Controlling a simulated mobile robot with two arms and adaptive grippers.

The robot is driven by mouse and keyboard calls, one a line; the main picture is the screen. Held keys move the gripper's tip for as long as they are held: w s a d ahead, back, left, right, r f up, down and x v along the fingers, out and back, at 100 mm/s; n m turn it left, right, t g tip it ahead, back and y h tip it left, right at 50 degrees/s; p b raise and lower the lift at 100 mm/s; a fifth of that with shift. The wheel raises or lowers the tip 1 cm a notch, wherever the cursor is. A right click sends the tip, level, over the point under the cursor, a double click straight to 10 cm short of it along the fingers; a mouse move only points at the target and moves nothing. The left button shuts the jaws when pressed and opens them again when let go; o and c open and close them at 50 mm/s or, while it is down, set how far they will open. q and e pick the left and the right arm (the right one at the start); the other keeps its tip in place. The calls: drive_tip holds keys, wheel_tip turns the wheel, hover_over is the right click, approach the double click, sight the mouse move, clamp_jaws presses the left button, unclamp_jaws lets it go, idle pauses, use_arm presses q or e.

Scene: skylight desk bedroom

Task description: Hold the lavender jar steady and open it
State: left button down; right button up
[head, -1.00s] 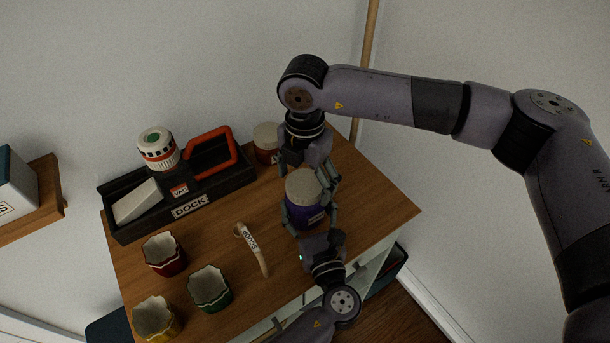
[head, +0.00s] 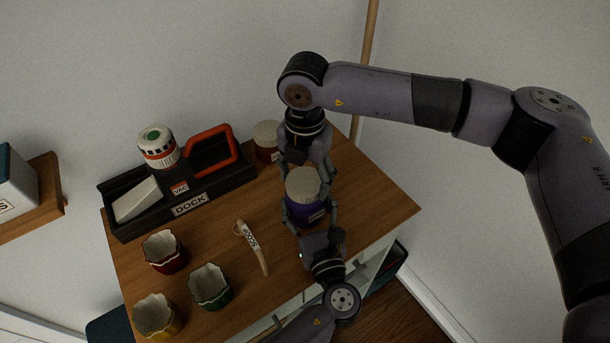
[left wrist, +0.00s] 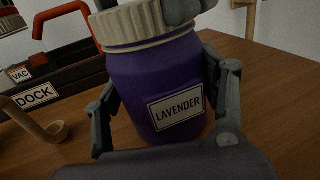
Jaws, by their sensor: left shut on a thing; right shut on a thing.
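The lavender jar (head: 304,214) has a purple body and a ribbed cream lid (head: 303,184), and stands upright near the wooden top's right side. The left wrist view shows its LAVENDER label (left wrist: 176,108) facing my left gripper. My left gripper (head: 309,212), at the near side, is shut on the jar's body, a finger on each side. My right gripper (head: 305,175) reaches in from behind and is shut on the lid, its fingers partly hidden. The lid (left wrist: 146,22) sits on the jar's mouth with no clear gap.
A black DOCK tray (head: 222,186) with a red handle holds a white canister (head: 158,148). Another cream-lidded jar (head: 266,140) stands behind my right gripper. Red (head: 166,254), green (head: 210,290) and yellow cups (head: 156,318) stand front left.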

drive_tip(key=n, duration=0.5)
drive_tip(key=shift+n, duration=0.4)
drive_tip(key=n, duration=0.3)
drive_tip(key=shift+n, duration=0.4)
drive_tip(key=n, duration=0.3)
drive_tip(key=shift+n, duration=0.4)
drive_tip(key=n, duration=0.3)
drive_tip(key=shift+n, duration=0.4)
drive_tip(key=n, duration=0.5)
drive_tip(key=shift+n, duration=0.3)
drive_tip(key=n, duration=0.3)
drive_tip(key=shift+n, duration=0.4)
drive_tip(key=n, duration=0.3)
drive_tip(key=shift+r+n, duration=0.1)
drive_tip(key=shift+n, duration=0.3)
drive_tip(key=n, duration=0.3)
drive_tip(key=shift+n, duration=0.3)
